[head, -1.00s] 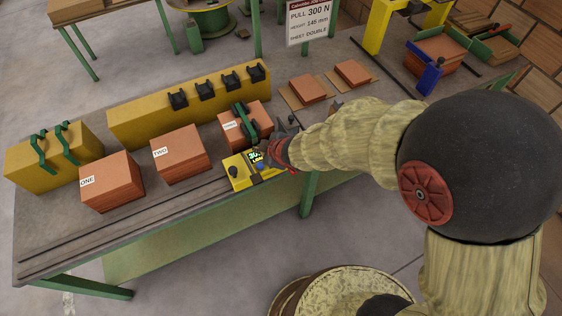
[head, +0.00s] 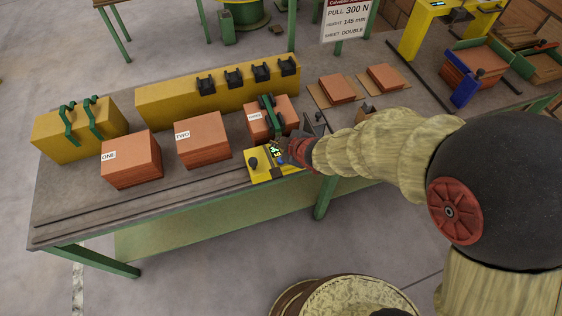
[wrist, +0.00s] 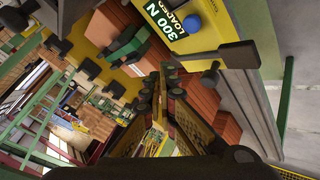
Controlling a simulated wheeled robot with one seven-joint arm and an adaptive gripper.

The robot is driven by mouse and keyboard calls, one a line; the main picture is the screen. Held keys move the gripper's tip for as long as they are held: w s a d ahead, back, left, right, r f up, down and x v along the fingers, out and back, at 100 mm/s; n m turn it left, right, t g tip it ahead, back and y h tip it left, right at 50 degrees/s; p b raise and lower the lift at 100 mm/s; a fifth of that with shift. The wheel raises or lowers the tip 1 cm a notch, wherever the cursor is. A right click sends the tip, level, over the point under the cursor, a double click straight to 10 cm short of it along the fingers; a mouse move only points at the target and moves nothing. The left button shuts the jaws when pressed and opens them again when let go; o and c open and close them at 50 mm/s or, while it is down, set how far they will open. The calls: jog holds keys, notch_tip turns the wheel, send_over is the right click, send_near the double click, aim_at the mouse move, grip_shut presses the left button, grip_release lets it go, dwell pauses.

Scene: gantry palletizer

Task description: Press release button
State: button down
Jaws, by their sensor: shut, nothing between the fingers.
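A yellow control box (head: 262,172) sits at the table's front edge, with a black knob (head: 253,162) on its left part. Its lit display (head: 275,152) is partly covered by my gripper (head: 285,148) in the head view. In the wrist view the display (wrist: 172,30) reads 300 N LOADED, with a round blue button (wrist: 191,23) beside it. My gripper (wrist: 161,75) is shut and empty, its tips apart from the blue button in that picture. The head view does not clearly show whether the tips touch the box.
Brick-red stacks ONE (head: 131,160), TWO (head: 203,140) and three (head: 262,122) stand along the table; a green clamp (head: 271,112) is on the third. Yellow blocks (head: 75,135) stand behind. A sign (head: 347,18) reads PULL 300 N. Rails run along the table's front edge.

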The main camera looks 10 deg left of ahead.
aim_at(279, 161)
jog(key=shift+f+b, duration=2.35)
jog(key=shift+f, duration=0.65)
jog(key=shift+f, duration=0.15)
jog(key=shift+f+b, duration=0.25)
jog(key=shift+b, duration=0.1)
jog(key=shift+s+f+b, duration=0.1)
jog(key=shift+f+b, duration=0.45)
jog(key=shift+f, duration=0.15)
jog(key=shift+r, duration=0.1)
jog(key=shift+r+p, duration=0.95)
notch_tip(279, 161, up, 5)
jog(key=p, duration=0.4)
jog(key=shift+r+p, duration=0.1)
jog(key=shift+p, duration=0.2)
